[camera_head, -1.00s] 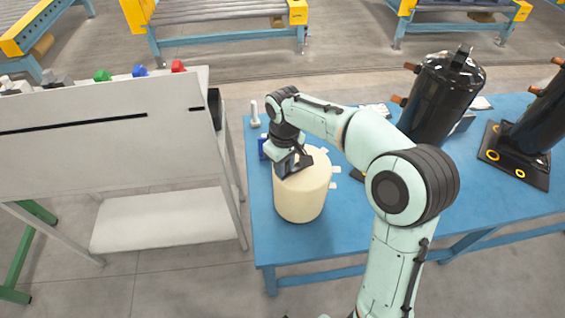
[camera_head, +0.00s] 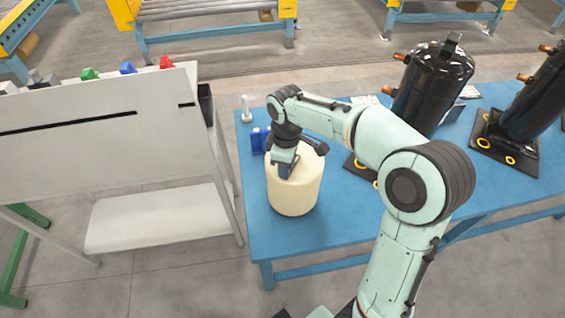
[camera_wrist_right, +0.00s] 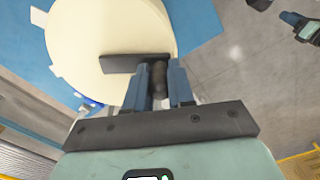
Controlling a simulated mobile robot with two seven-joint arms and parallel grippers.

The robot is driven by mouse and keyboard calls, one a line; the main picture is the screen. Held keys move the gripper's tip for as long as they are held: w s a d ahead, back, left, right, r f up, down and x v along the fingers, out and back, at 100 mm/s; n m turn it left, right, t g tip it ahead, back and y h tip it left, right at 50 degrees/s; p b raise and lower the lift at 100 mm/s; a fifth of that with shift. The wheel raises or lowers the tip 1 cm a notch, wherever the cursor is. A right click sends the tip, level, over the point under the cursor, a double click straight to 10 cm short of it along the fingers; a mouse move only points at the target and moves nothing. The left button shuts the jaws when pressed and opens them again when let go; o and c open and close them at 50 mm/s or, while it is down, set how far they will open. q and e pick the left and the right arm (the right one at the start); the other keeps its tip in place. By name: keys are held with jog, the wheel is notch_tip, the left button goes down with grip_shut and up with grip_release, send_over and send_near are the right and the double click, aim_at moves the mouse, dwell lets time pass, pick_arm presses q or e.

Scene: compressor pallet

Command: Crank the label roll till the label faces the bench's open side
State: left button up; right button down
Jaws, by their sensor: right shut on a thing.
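The label roll (camera_head: 294,190) is a cream cylinder standing upright near the left end of the blue bench (camera_head: 305,232). Its round top (camera_wrist_right: 100,30) fills the upper left of the wrist view. A dark crank bar (camera_wrist_right: 125,63) lies across the top. My right gripper (camera_head: 285,170) is over the roll, shut on the crank's dark knob (camera_wrist_right: 158,78), which sits between its blue fingers. Pale tabs (camera_wrist_right: 55,70) stick out from the roll's edge in the wrist view. No label shows on the side facing the head camera. Part of what seems my left gripper (camera_wrist_right: 298,24) shows over the floor; its jaws are unclear.
Blue pieces (camera_head: 256,140) and a white bolt-like part (camera_head: 246,110) stand behind the roll. Black compressors (camera_head: 433,85) stand to the right on the bench. A grey slotted panel stand (camera_head: 100,135) is close on the left. The bench's front left is clear.

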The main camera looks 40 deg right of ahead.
jog(key=shift+s+d+n, duration=0.3)
jog(key=shift+s+n, duration=0.1)
jog(key=shift+n, duration=0.5)
jog(key=shift+s+d+n, duration=0.25)
jog(key=shift+s+n, duration=0.15)
jog(key=shift+n, duration=0.5)
jog(key=shift+s, duration=0.1)
jog(key=c, duration=1)
grip_release()
jog(key=shift+o, duration=0.2)
jog(key=shift+d, duration=0.1)
pick_arm(q)
jog(key=w+r+p, duration=0.1)
jog(key=r+p, duration=0.1)
jog(key=shift+w+r, duration=0.4)
pick_arm(e)
notch_tip(320, 180, up, 13)
jog(key=shift+r, duration=0.2)
pick_arm(q)
jog(key=shift+s, duration=0.1)
